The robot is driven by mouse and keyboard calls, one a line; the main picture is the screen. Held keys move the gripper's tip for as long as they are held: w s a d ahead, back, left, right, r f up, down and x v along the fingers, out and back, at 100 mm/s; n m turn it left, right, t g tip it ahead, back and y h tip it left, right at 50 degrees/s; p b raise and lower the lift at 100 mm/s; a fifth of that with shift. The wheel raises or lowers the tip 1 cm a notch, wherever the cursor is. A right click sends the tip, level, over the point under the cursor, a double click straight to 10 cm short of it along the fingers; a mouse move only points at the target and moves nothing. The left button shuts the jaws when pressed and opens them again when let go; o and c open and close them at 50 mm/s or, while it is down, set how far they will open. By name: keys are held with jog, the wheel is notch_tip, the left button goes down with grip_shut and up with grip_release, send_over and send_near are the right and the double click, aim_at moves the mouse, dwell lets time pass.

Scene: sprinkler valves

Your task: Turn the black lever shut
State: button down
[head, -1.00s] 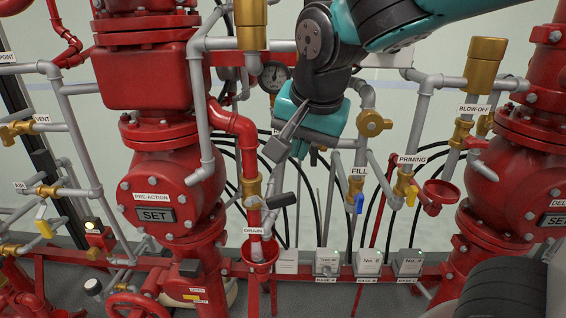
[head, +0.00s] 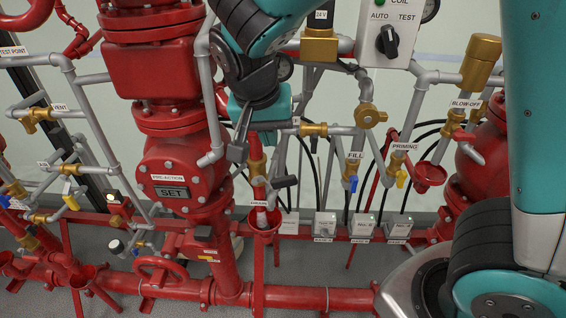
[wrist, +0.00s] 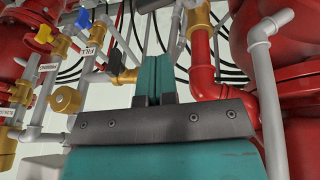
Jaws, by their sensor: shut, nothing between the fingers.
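A dark lever (head: 284,182) sticks out to the right from the brass drain valve (head: 258,180), above a red funnel. A second, smaller black handle (head: 314,145) hangs below a horizontal brass valve (head: 313,129); it also shows in the wrist view (wrist: 115,61). I cannot tell which of the two is the task's lever. My gripper (head: 237,150) is shut and empty, pointing down to the upper left of the drain valve, apart from both levers. In the wrist view, my closed fingers (wrist: 153,72) stand in the middle; the drain valve (wrist: 200,45) is to their right.
The red pre-action body (head: 184,178) stands close on the left of my gripper. The fill valve's blue handle (head: 351,183) and priming valve's yellow handle (head: 401,178) are to the right. The red funnel (head: 263,221) and grey boxes (head: 364,226) sit lower. Pipes crowd the space.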

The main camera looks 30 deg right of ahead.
aim_at(285, 178)
jog(key=p+x, duration=0.1)
jog(key=x, duration=0.2)
jog(key=s+x, duration=0.1)
jog(key=x, duration=0.3)
jog(key=p+x, duration=0.1)
jog(key=x, duration=0.2)
jog(key=shift+s+d+f+p, duration=0.15)
jog(key=shift+s+f+p, duration=0.05)
jog(key=shift+f+p, duration=0.15)
